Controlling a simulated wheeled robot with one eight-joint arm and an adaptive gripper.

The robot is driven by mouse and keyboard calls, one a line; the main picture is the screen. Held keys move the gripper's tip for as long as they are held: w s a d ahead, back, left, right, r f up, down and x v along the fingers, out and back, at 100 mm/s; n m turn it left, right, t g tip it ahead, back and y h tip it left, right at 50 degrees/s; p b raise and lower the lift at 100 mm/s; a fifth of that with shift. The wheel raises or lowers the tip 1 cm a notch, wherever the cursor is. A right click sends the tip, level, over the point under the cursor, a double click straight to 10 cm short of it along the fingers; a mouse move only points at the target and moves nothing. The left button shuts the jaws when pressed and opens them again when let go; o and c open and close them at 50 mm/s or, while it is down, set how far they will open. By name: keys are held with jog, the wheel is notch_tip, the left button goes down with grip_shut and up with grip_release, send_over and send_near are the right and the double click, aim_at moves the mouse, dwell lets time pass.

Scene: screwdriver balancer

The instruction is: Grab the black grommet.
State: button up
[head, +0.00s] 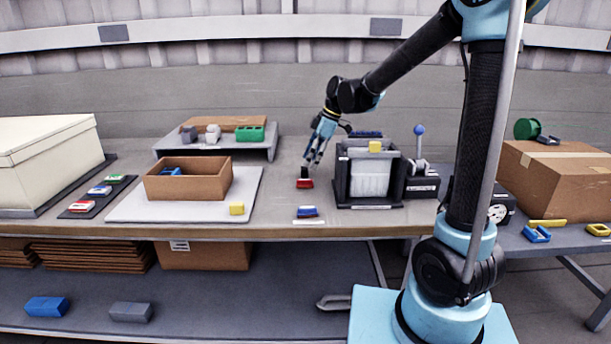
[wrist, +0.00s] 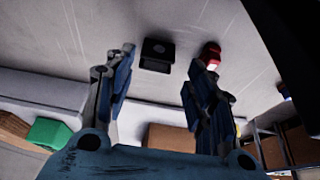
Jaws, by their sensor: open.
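The black grommet (wrist: 158,54) is a small dark square piece with a round mark on top, lying on the bench top in the wrist view. In the head view a small black piece (head: 305,172) sits just behind a red block, below my gripper (head: 314,158). My gripper also shows in the wrist view (wrist: 165,66), with its two blue-grey fingers spread and nothing between them. The grommet appears between and beyond the fingertips, apart from both. The red block (head: 305,184) shows in the wrist view (wrist: 211,54) close to the right fingertip; whether they touch I cannot tell.
A black-framed bin (head: 342,190) stands right of my gripper, with a blue-knobbed lever (head: 419,130) beside it. A blue block (head: 307,212) lies near the front edge. A cardboard tray (head: 190,187) on a pale mat (head: 125,212) is to the left.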

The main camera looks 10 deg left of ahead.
aim_at(306, 168)
jog(key=shift+w+x, duration=0.2)
jog(key=shift+x, duration=2.15)
jog(key=shift+a, duration=0.1)
jog(key=c, duration=0.7)
